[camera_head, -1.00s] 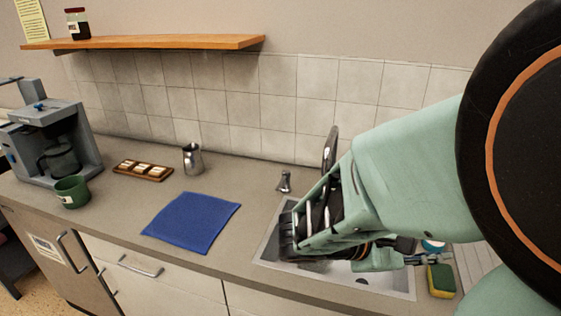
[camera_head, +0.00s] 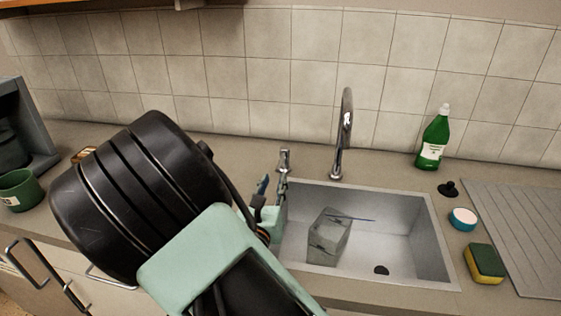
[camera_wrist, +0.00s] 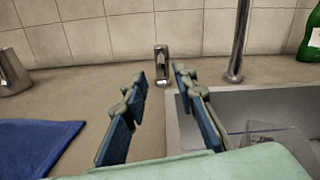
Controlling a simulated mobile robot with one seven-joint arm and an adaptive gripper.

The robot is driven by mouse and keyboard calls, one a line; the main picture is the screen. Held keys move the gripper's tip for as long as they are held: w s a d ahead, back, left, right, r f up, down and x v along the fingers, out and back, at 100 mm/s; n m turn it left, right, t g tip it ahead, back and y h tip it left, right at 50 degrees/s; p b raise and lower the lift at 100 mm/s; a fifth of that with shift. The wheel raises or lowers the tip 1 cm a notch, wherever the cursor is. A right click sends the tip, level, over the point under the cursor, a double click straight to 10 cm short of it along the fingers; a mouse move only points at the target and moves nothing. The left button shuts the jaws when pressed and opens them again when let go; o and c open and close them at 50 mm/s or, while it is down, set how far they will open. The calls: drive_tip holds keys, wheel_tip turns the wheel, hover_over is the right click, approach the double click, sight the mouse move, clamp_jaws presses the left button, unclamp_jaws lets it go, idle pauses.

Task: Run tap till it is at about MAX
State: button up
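A tall chrome tap spout (camera_head: 346,130) stands behind the sink (camera_head: 405,215). It shows in the wrist view (camera_wrist: 238,45). A short metal tap control (camera_wrist: 162,62) stands left of the spout. My gripper (camera_wrist: 160,80) is open and empty, with blue-padded fingers on either side of the view and the control just beyond and between their tips. In the head view my gripper (camera_head: 268,192) is close to the control and partly hides it; contact cannot be told. A clear grey container (camera_head: 329,238) is in the sink; its MAX mark and water level cannot be read. No water stream shows.
A green bottle (camera_head: 433,138), black stopper (camera_head: 447,189), blue-white round item (camera_head: 462,219) and sponge (camera_head: 484,263) are right of the sink, by a ribbed drainer (camera_head: 520,230). A blue cloth (camera_wrist: 35,145) and metal jug (camera_wrist: 10,72) are left. A green mug (camera_head: 17,190) stands far left.

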approach(284, 152)
drive_tip(key=w, duration=0.3)
drive_tip(key=w+d, duration=0.1)
drive_tip(key=w, duration=0.1)
drive_tip(key=shift+w+f, duration=0.15)
drive_tip(key=shift+f, duration=0.15)
clamp_jaws()
